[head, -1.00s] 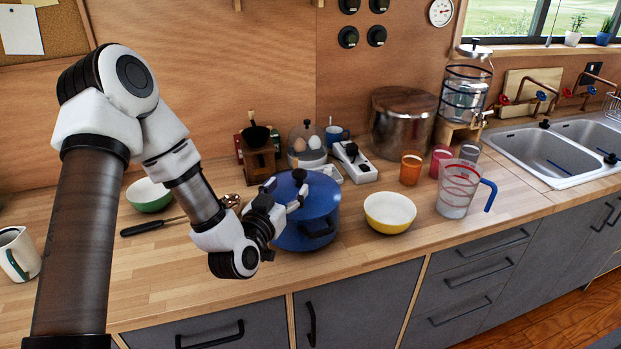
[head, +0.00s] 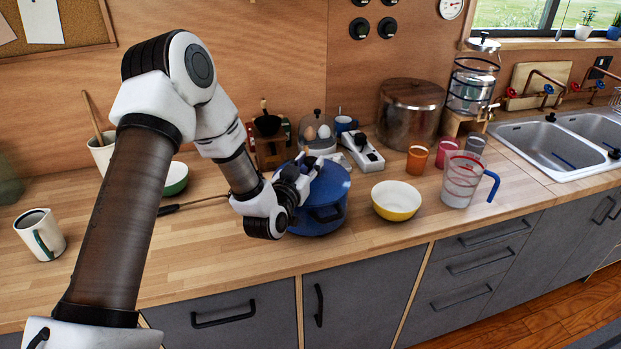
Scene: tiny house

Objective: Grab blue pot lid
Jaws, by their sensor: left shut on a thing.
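The blue pot (head: 322,218) stands on the wooden counter, left of a yellow bowl. Its blue lid (head: 336,180) sits on top and looks level; I cannot tell any gap between lid and pot. My left gripper (head: 307,168) reaches in from the left over the lid and is shut on it at the top knob. The fingers and wrist hide the knob and the lid's left side. My right gripper is not in view.
A yellow bowl (head: 397,201) and a clear measuring jug (head: 461,181) stand to the right. The counter front left of the pot is clear.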

